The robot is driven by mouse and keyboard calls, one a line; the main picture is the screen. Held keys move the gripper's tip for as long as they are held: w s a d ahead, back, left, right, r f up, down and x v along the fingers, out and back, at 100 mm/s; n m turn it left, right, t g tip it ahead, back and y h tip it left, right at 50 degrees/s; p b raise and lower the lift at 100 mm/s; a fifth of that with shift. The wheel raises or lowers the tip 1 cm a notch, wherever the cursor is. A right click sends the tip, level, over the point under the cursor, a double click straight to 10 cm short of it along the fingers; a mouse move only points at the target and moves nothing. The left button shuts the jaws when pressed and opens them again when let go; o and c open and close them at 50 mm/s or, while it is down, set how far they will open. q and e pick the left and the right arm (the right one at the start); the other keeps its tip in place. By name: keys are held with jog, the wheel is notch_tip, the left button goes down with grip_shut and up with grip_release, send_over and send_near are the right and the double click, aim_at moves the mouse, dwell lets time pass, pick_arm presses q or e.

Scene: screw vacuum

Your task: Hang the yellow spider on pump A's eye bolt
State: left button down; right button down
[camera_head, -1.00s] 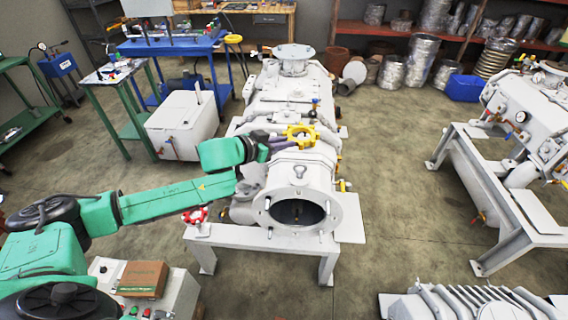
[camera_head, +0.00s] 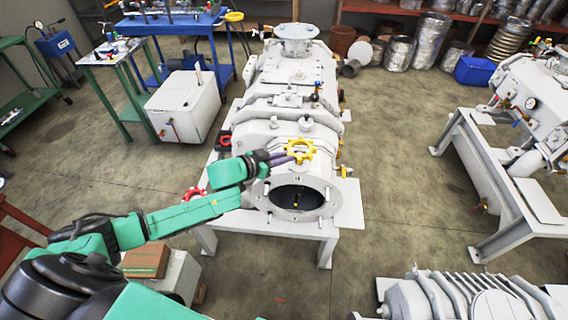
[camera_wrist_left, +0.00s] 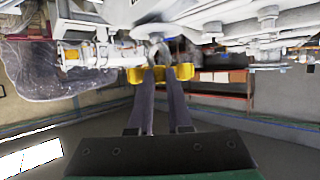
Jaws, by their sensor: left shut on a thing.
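The yellow spider (camera_head: 301,150), a toothed ring with a hole, is at the tips of my left gripper (camera_head: 287,157), over the front end of the white pump (camera_head: 262,132). My left gripper is shut on it. In the left wrist view the spider (camera_wrist_left: 136,75) shows as yellow pieces either side of the dark fingers (camera_wrist_left: 160,73). An eye bolt cannot be made out now; the spider covers part of the pump's top behind the round front flange (camera_head: 333,192). Whether the spider touches the pump cannot be told. My right gripper is not in view.
A red handwheel (camera_head: 193,195) sits left of the front flange, close to my left arm. A second pump (camera_head: 530,98) stands on a frame at right, and a ribbed machine (camera_head: 470,300) at bottom right. A white box (camera_head: 185,108) stands at left. Floor is clear between the pumps.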

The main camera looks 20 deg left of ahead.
pick_arm(q)
notch_tip(320, 180, down, 3)
jog(key=shift+f, duration=0.1)
jog(key=shift+f+b, duration=0.4)
jog(key=shift+f, duration=0.2)
jog(key=c, duration=0.8)
grip_release()
jog(key=shift+c, duration=0.2)
jog(key=r+v, duration=0.1)
jog(key=v, duration=1.1)
jog(key=shift+r+p, duration=0.15)
jog(key=shift+p, duration=0.25)
